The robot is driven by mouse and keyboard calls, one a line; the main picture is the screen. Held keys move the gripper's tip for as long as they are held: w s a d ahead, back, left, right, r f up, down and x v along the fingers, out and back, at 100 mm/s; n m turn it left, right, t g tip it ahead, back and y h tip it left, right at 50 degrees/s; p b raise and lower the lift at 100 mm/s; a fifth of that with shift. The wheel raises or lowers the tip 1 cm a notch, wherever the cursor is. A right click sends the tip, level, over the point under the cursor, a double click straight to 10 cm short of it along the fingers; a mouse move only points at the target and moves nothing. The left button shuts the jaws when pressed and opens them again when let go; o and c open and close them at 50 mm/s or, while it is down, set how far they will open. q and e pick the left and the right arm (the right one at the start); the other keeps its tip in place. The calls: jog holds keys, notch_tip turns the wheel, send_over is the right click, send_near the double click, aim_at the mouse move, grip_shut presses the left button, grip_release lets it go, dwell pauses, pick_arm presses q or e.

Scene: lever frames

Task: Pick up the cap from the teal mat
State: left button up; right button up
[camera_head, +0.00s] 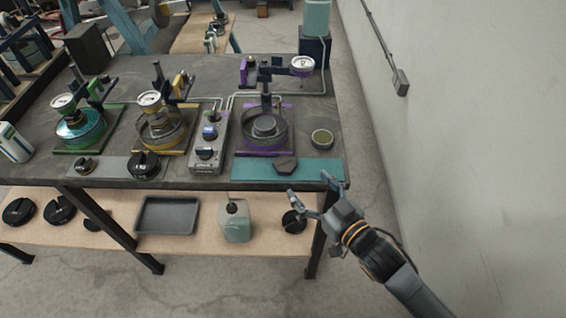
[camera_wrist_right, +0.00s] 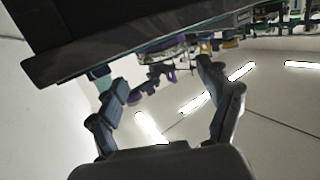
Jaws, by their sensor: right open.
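The cap (camera_head: 285,165) is a small dark, angular piece lying on the teal mat (camera_head: 248,169) at the table's front right. My right gripper (camera_head: 311,185) is open and empty by the front edge of the table, just to the right of and nearer than the cap, apart from it. In the right wrist view its two fingers (camera_wrist_right: 153,70) are spread with nothing between them, and the cap cannot be made out. My left gripper is not in view.
A purple-framed fixture (camera_head: 264,128) with a gauge stands behind the mat, and a small round tin (camera_head: 322,139) sits behind its right part. A grey control box (camera_head: 207,145) stands to the left. The table edge (camera_wrist_right: 130,45) shows close to the fingers. A wall (camera_head: 470,130) is at right.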

aim_at(289, 168)
jog(key=x, duration=0.3)
jog(key=p+x, duration=0.1)
jog(key=x, duration=0.4)
jog(key=shift+a+f+p, duration=0.1)
jog(key=shift+a+p, duration=0.1)
jog(key=shift+p, duration=0.15)
jog(key=shift+s, duration=0.1)
jog(key=c, duration=1.3)
jog(key=shift+c, duration=1.1)
